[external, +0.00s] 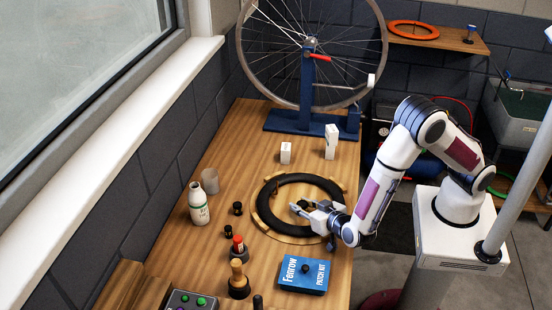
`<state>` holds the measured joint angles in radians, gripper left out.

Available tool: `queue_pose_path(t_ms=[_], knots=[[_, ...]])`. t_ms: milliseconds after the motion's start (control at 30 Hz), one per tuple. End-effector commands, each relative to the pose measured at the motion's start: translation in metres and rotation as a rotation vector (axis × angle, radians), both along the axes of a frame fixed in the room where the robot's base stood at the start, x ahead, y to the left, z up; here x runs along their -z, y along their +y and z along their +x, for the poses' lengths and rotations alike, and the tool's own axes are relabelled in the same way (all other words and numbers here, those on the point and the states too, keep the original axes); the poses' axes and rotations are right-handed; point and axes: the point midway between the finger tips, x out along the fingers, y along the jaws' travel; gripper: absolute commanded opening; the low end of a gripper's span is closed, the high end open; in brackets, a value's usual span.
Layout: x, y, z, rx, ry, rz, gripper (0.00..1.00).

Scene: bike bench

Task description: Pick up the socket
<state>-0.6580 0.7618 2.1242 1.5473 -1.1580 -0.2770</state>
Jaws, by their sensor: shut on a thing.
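My gripper (299,209) is low over the open middle of a black tyre ring (268,221) on the wooden bench. Its fingers point left and are shut on a small dark thing, mostly hidden by them. I cannot tell from this view whether that thing is the socket, or whether it touches the bench. Two small black pieces, one (237,208) farther back and one (228,229) nearer, stand left of the ring. They are too small to identify surely.
A white bottle (198,204) and a grey cup (210,181) stand at the left. A blue patch kit box (303,275) lies in front of the ring, beside a red-topped item (238,247). Two white boxes (330,143) (286,153) and a blue wheel stand (306,85) are behind.

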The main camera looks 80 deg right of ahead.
Motion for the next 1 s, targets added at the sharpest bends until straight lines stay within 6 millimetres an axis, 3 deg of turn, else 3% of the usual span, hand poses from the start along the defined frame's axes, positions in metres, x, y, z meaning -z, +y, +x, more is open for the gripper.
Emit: queue_pose_path(t_ms=[467,1000], knots=[[-0.009,0.000,0.000,0.000,-0.001,0.000,0.00],[-0.066,0.000,0.001,0.000,-0.004,0.003,0.00]])
